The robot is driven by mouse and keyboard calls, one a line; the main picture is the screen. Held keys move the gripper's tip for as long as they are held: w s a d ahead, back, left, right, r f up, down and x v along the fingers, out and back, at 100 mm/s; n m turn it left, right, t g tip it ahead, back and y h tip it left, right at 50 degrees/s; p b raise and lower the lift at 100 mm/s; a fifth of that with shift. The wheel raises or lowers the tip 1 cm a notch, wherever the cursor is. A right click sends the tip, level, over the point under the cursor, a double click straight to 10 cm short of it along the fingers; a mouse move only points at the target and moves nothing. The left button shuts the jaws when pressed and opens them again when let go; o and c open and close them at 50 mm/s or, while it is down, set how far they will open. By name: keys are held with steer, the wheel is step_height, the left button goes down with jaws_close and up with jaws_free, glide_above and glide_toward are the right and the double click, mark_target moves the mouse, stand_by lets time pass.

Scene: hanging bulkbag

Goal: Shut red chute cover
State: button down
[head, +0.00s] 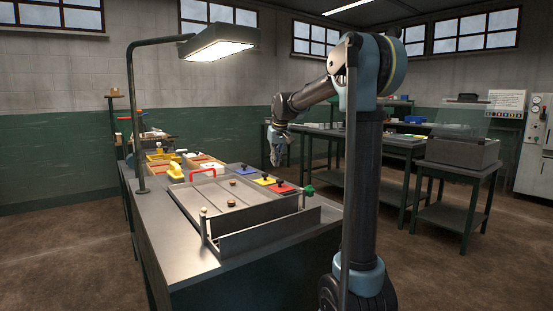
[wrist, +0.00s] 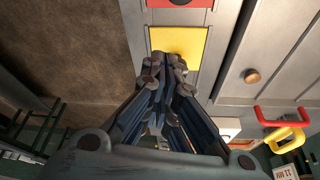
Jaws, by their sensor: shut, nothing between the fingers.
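The red chute cover (head: 284,189) is a small red plate with a dark knob, at the right edge of the metal bench. In the wrist view only its lower part shows, at the top edge (wrist: 185,3). I cannot tell how far it covers its opening. A yellow cover (head: 264,180) lies beside it and shows below it in the wrist view (wrist: 190,38). My gripper (head: 277,162) is shut and empty, above the bench edge. In the wrist view its fingertips (wrist: 168,62) overlap the yellow cover's lower edge and hide its knob.
A blue cover (head: 244,169) lies beyond the yellow one. A shallow metal tray (head: 215,205) with round brown knobs fills the bench's middle. A red handle (head: 203,172) and a yellow object (head: 175,172) stand behind it. A lamp (head: 219,42) hangs over the bench.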

steer(key=x, duration=0.5)
steer(key=shift+a+f, duration=0.1)
steer(key=shift+f, duration=0.35)
steer(key=shift+s+d+r, duration=0.1)
steer(key=shift+s+d, duration=0.1)
steer(key=shift+s, duration=0.4)
steer(key=shift+s+d, duration=0.25)
steer(key=shift+s, duration=0.4)
steer(key=shift+s+d, duration=0.2)
steer(key=shift+s, duration=0.4)
